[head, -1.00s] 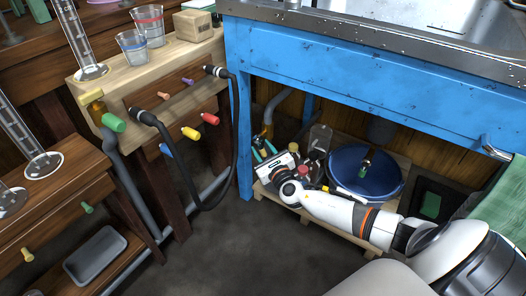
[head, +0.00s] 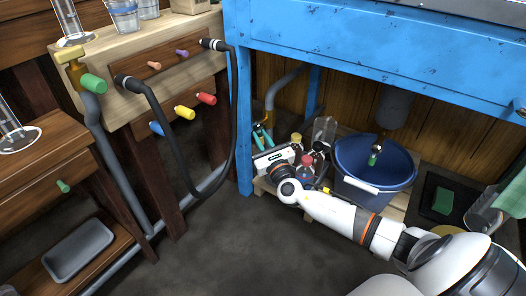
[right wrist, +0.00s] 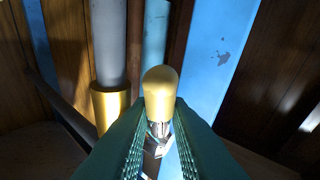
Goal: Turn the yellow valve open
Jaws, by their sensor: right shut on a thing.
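The yellow valve handle (right wrist: 160,92), a rounded knob, stands between the two teal fingers of my right gripper (right wrist: 160,130) in the right wrist view. The fingers are shut on it from both sides, and a metallic stem shows below it. In the head view my right gripper (head: 262,137) is under the blue sink frame, beside the brass end (head: 268,119) of a grey pipe. The handle itself is too small or hidden to make out there. My left gripper is not in view.
Several bottles (head: 306,165) and a blue bucket (head: 350,161) stand close to my right arm under the sink. A blue leg (head: 243,150) stands left of the gripper. A black hose (head: 235,130) hangs from the wooden rack. The floor in front is clear.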

